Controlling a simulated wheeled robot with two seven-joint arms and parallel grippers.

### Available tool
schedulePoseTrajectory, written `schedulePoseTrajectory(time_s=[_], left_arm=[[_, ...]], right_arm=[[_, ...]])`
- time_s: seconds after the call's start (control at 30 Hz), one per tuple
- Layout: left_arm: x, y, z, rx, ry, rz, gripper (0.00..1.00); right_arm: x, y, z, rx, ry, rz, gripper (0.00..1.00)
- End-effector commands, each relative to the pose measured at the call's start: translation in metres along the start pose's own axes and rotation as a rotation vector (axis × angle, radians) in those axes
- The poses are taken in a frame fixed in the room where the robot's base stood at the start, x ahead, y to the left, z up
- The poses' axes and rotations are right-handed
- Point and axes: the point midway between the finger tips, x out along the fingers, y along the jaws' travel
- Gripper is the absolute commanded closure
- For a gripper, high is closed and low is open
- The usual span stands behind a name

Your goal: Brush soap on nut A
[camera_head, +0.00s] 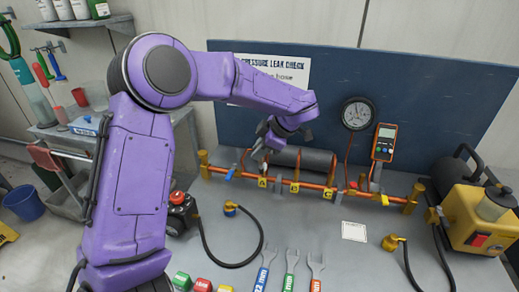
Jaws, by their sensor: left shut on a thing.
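A copper pipe runs across the bench with yellow tags; the tag lettered A (262,182) marks the nut A position at the left, and the fitting itself is too small to make out clearly. My left gripper (264,146) is just above and behind tag A, pointing down. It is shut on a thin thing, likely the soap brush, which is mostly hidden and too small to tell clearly. I cannot tell whether its tip touches the nut. My right gripper is not in view.
A dark cylinder (305,160) lies behind the pipe. A gauge (357,113) and an orange meter (384,142) are on the blue panel (430,95). Wrenches (290,268) lie in front, hoses on both sides. A yellow pump machine (470,215) stands right.

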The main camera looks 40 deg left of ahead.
Motion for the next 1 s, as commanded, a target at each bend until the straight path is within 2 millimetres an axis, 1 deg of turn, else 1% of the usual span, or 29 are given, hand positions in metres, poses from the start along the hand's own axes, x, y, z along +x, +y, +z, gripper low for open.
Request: schedulePoseTrajectory(time_s=[0.03, 0.1, 0.5, 0.67, 0.87, 1.0], left_arm=[[-0.007, -0.001, -0.005, 0.0, -0.002, 0.0, 1.0], [-0.015, -0.005, -0.01, 0.001, -0.002, -0.001, 1.0], [-0.046, -0.03, -0.035, 0.0, -0.001, -0.001, 1.0], [-0.048, -0.035, -0.037, 0.0, 0.0, 0.0, 1.0], [-0.047, -0.035, -0.036, 0.0, 0.0, -0.001, 1.0], [-0.042, -0.038, -0.034, 0.005, -0.023, -0.015, 1.0]], right_arm=[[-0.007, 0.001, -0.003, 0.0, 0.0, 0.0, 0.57], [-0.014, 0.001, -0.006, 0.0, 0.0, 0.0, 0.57], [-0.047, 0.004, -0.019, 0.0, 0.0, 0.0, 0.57], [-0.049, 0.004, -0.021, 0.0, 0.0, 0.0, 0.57], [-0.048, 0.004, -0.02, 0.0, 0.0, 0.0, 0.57], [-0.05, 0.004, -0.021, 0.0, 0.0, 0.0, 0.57]])
